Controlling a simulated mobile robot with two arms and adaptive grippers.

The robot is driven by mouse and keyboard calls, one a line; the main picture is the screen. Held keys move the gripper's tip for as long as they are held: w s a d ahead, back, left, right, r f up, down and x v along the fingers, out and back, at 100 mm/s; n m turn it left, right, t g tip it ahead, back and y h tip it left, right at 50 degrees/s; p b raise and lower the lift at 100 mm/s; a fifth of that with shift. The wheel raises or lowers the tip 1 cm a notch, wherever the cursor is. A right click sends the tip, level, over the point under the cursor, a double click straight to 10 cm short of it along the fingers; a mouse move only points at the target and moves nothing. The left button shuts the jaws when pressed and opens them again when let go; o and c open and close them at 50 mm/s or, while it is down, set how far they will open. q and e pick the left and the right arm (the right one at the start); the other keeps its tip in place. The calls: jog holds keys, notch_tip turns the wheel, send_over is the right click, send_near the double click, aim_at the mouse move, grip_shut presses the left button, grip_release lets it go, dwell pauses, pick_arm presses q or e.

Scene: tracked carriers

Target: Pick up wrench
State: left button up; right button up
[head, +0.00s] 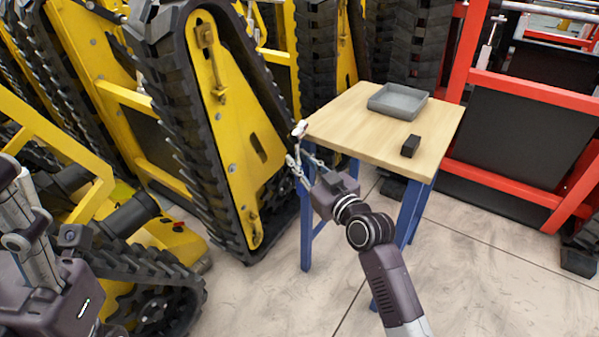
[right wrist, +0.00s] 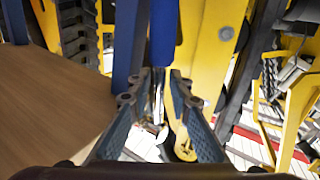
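The wrench (head: 299,130) is a thin, pale metal piece standing up from the fingertips of my right gripper (head: 298,157), just off the left corner of the table. In the right wrist view its shiny shaft (right wrist: 158,97) shows between the fingertips of my right gripper (right wrist: 158,78), which look closed in on it. The fingers hide part of the wrench. My left gripper (head: 28,205) is at the left edge of the head view, far from the wrench and partly cut off; its opening does not show clearly.
The wooden table (head: 350,130) on blue legs bears a grey tray (head: 398,101) and a small black block (head: 411,146). Yellow tracked carriers (head: 225,130) stand close on the left, a red frame (head: 520,90) on the right. The floor in front (head: 470,280) is clear.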

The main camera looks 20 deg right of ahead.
jog(key=shift+w+a, duration=0.1)
jog(key=shift+w, duration=0.35)
jog(key=shift+r, duration=0.1)
grip_shut()
jog(key=shift+r, duration=0.15)
